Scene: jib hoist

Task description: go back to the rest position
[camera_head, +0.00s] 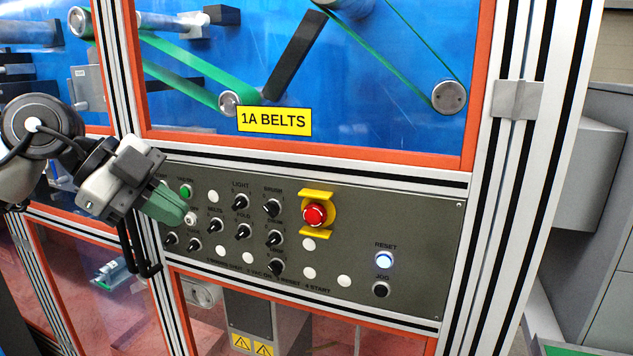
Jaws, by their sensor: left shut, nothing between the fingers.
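My left gripper (168,203) comes in from the left, in front of the left end of the grey control panel (420,222). Its greenish fingers are shut with nothing between them and hide part of the panel's left buttons. I cannot tell whether the fingertips touch the panel. A green button (186,191) shows just above the fingers. My right gripper is not in view.
The panel carries several black knobs, a red emergency stop (314,214) in a yellow guard, a lit reset button (384,260) and a black jog button (380,289). Aluminium posts (510,180) and orange-framed windows surround it. A yellow "1A BELTS" label (274,121) sits above.

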